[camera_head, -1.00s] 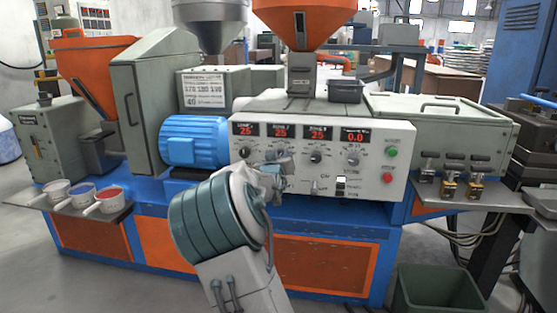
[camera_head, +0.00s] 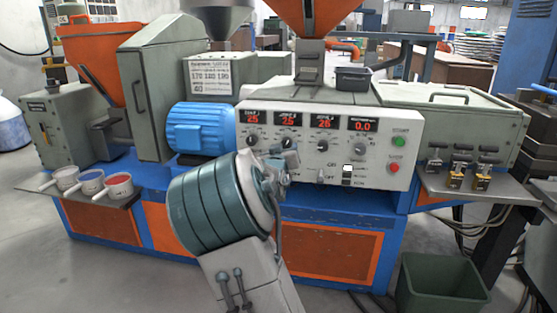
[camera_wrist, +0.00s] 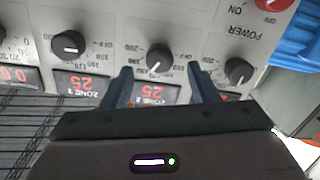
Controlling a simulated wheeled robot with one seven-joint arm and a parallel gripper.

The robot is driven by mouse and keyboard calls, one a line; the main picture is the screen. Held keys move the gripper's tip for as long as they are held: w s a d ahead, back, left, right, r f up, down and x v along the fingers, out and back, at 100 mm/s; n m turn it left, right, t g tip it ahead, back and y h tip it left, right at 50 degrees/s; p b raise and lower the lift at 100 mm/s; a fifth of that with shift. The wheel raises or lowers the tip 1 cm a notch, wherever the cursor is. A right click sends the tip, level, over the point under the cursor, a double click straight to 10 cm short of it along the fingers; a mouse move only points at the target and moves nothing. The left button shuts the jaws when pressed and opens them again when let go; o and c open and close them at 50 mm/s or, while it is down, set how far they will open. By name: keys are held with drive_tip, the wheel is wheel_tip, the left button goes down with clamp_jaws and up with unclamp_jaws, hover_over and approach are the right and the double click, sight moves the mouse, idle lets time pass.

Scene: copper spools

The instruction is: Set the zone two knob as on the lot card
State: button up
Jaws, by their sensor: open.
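The zone two knob (camera_wrist: 160,58) is a dark round knob on the pale panel, upside down in the wrist view. Its white mark points to the lower left there. My gripper (camera_wrist: 160,71) is open, one finger on each side of the knob; I cannot tell whether they touch it. The zone two display (camera_wrist: 150,94) reads 25 and is partly covered by a finger. The lot card (camera_head: 211,77) stands above the blue motor and appears to read 170 180 190, with 40 below.
Similar knobs sit on either side in the wrist view, zone three (camera_wrist: 68,44) and zone one (camera_wrist: 238,70). The panel (camera_head: 388,132) also carries a green button (camera_head: 398,142) and a red one (camera_head: 394,168).

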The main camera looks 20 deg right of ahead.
drive_tip(key=p+v, duration=0.2)
drive_tip(key=v, duration=0.8)
drive_tip(key=shift+p, duration=0.4)
drive_tip(key=s+a+r+n+g+y+p, duration=0.1)
drive_tip(key=s+a+r+g+y+p, duration=0.2)
drive_tip(key=s+a+r+y+p, duration=0.35)
drive_tip(key=s+a+r+n+g+y+p, duration=0.1)
drive_tip(key=s+a+r+g+y+p, duration=0.25)
drive_tip(key=s+p, duration=0.55)
drive_tip(key=s+a+r+g+p, duration=0.1)
drive_tip(key=s+r+g+p, duration=0.1)
drive_tip(key=s+r+p, duration=0.3)
drive_tip(key=s+a+r+n+g+p, duration=0.1)
drive_tip(key=s+a+r+g+p, duration=0.1)
drive_tip(key=s+p, duration=0.5)
drive_tip(key=s+r+g, duration=0.1)
drive_tip(key=s+r, duration=0.1)
drive_tip(key=s, duration=0.3)
drive_tip(key=shift+a+r+h+p, duration=0.3)
drive_tip(key=shift+r, duration=0.1)
